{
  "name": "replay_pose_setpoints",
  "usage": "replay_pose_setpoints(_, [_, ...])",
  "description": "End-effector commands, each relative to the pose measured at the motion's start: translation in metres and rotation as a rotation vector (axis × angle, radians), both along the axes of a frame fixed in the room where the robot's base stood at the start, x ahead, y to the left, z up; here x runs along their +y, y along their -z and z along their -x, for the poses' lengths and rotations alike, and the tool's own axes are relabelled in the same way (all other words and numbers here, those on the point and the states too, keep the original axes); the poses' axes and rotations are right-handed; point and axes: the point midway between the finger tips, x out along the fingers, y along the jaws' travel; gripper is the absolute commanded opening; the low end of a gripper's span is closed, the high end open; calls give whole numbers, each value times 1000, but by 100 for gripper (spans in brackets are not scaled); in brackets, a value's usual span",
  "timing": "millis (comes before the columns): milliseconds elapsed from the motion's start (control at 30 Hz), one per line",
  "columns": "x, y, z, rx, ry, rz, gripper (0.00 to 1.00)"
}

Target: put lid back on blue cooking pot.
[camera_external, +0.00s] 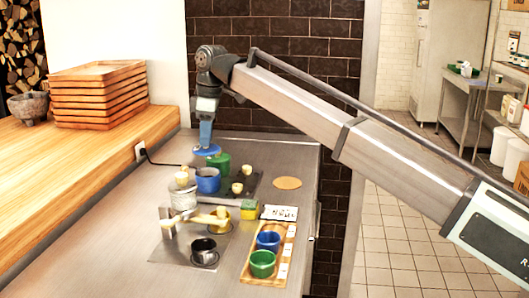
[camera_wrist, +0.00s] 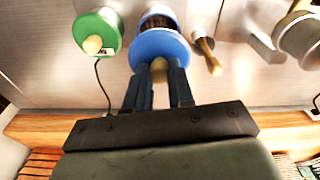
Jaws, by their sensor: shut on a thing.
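My gripper (camera_external: 206,143) points down and is shut on the light knob of a blue lid (camera_external: 206,151). The lid is held in the air above the stove area. The blue cooking pot (camera_external: 208,181) stands below it and a little nearer the camera, with a gap between them. In the wrist view my gripper (camera_wrist: 159,68) grips the knob, and the blue lid (camera_wrist: 150,46) covers part of the blue pot (camera_wrist: 157,10). The pot's uncovered part shows a dark inside.
A green lidded pot (camera_wrist: 97,30) stands close beside the blue pot. A pale pot (camera_external: 183,196), a steel pot (camera_external: 204,252) and a wooden tray (camera_external: 285,262) with blue and green cups stand nearer the camera. Stacked wooden trays (camera_external: 98,95) are on the left counter.

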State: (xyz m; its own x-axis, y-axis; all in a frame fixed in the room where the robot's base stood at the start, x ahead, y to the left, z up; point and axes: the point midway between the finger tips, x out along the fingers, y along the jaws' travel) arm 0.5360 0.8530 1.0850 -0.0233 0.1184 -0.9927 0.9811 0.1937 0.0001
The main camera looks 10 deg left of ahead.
Motion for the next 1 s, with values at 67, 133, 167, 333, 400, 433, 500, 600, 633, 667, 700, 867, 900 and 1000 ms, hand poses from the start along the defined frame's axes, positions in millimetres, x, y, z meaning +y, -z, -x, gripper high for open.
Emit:
replay_pose_setpoints(67, [0, 3, 0, 0, 0, 0, 0])
replay_pose_setpoints(133, [0, 7, 0, 0, -1, 0, 0])
replay_pose_setpoints(167, [0, 9, 0, 0, -1, 0, 0])
replay_pose_setpoints(333, [0, 22, 0, 0, -1, 0, 0])
replay_pose_setpoints(400, [0, 27, 0, 0, -1, 0, 0])
replay_pose_setpoints(433, [-1, 29, 0, 0, -1, 1, 0])
replay_pose_setpoints(500, [-1, 35, 0, 0, -1, 1, 0])
replay_pose_setpoints(600, [-1, 43, 0, 0, -1, 0, 0])
replay_pose_setpoints(633, [0, 45, 0, 0, -1, 0, 0])
replay_pose_setpoints(667, [0, 48, 0, 0, -1, 0, 0])
replay_pose_setpoints(700, [0, 51, 0, 0, -1, 0, 0])
replay_pose_setpoints(867, [0, 58, 0, 0, -1, 0, 0])
replay_pose_setpoints(900, [0, 59, 0, 0, -1, 0, 0])
replay_pose_setpoints(1000, [0, 61, 0, 0, -1, 0, 0])
